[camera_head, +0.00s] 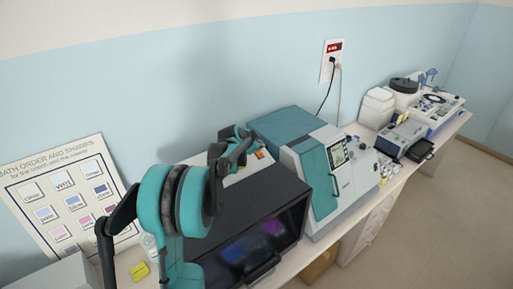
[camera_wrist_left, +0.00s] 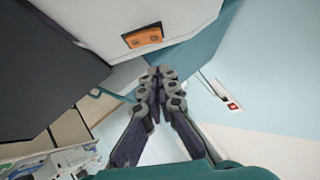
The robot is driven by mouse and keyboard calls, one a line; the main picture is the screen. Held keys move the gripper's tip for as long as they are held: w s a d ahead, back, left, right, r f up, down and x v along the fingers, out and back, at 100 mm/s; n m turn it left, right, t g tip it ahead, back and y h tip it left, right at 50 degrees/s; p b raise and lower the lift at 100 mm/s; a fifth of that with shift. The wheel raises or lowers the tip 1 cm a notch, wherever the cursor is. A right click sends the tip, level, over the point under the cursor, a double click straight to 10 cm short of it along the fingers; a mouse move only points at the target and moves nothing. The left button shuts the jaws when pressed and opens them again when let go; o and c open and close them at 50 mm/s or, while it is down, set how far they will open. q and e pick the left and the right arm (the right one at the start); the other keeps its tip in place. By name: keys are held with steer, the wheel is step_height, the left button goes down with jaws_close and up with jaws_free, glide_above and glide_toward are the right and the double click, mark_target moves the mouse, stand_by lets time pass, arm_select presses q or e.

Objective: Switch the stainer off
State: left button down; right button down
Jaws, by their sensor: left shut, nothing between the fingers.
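The stainer (camera_head: 262,198) is a dark-fronted box with a pale top; blurred blue and pink colours show in its front window. An orange switch (camera_head: 260,154) shows at its back right end. In the left wrist view the orange switch (camera_wrist_left: 142,36) sits in a dark recess on a pale panel. My left gripper (camera_head: 241,137) is over the back of the stainer, beside the switch. In the left wrist view its shut, empty fingers (camera_wrist_left: 160,73) point just below and right of the switch, apparently apart from it. My right gripper is not in view.
A teal and white machine (camera_head: 322,185) with a screen stands close to the right. A wall socket (camera_head: 333,60) with a red display and a black cord is behind. A shade chart (camera_head: 65,200) leans at the left. More devices stand on the bench at the far right.

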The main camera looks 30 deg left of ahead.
mark_target(259, 150)
arm_select(q)
steer(key=shift+w+a+f+p, duration=0.1)
steer(key=shift+a+f, duration=0.2)
steer(key=shift+f, duration=0.2)
steer(key=shift+a+f+p, duration=0.15)
steer(key=shift+a+f, duration=0.1)
steer(key=shift+f, duration=0.3)
steer(key=shift+w+a+f+p, duration=0.1)
steer(key=shift+a+f, duration=0.2)
steer(key=shift+f, duration=0.2)
steer(key=shift+a+f+n+h+b, duration=0.3)
steer(key=shift+f+b, duration=0.1)
steer(key=shift+b, duration=0.3)
steer(key=shift+d+r, duration=0.15)
steer(key=shift+r, duration=0.05)
steer(key=shift+f, duration=0.1)
